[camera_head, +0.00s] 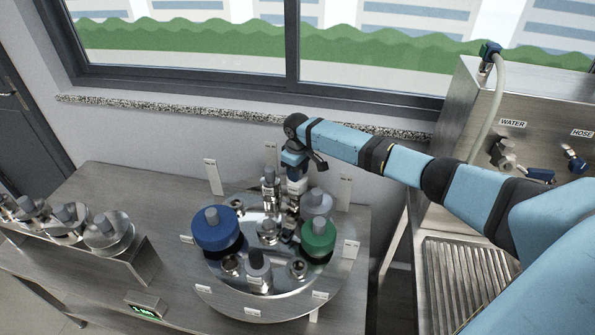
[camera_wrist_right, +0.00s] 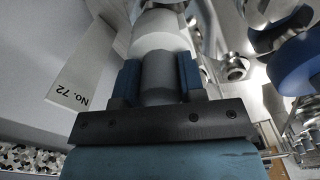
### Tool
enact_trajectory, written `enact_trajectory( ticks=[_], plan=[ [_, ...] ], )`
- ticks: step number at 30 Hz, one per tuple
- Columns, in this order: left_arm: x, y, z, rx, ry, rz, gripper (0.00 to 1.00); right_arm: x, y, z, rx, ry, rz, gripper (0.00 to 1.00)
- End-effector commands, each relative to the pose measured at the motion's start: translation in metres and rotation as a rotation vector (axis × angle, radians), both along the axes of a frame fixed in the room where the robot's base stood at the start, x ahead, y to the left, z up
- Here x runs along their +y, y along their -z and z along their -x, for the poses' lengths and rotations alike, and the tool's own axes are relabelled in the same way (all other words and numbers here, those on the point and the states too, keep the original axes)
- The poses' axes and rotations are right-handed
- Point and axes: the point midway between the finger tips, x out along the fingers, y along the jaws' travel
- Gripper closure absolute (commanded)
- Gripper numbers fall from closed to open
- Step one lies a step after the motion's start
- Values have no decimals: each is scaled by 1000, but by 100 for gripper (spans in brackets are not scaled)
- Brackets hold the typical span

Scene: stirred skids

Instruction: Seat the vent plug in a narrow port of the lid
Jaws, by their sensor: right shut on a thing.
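My right gripper (camera_head: 294,184) reaches over the back of the round steel lid (camera_head: 215,273). In the right wrist view my right gripper (camera_wrist_right: 158,82) is shut on the grey grip of a plug (camera_wrist_right: 160,70) with a wider white body, likely the vent plug. Open-looking ports (camera_head: 232,264) show at the lid's front. My left gripper is not in view.
A blue cap (camera_head: 216,232), a green cap (camera_head: 318,240) and several grey-topped fittings crowd the lid. White tags stand around it; one tag (camera_wrist_right: 85,78) reads No. 72. A rack (camera_head: 139,272) of steel parts stands left. A steel sink unit (camera_head: 455,280) is right.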

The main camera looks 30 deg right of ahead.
Motion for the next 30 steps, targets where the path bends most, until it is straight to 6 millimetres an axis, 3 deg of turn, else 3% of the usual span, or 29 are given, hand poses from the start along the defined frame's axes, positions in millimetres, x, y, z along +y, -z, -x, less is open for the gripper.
enact_trajectory(
  ticks=[30],
  plan=[
    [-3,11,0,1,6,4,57,0,29,0,0,0,0,92]
  ],
)
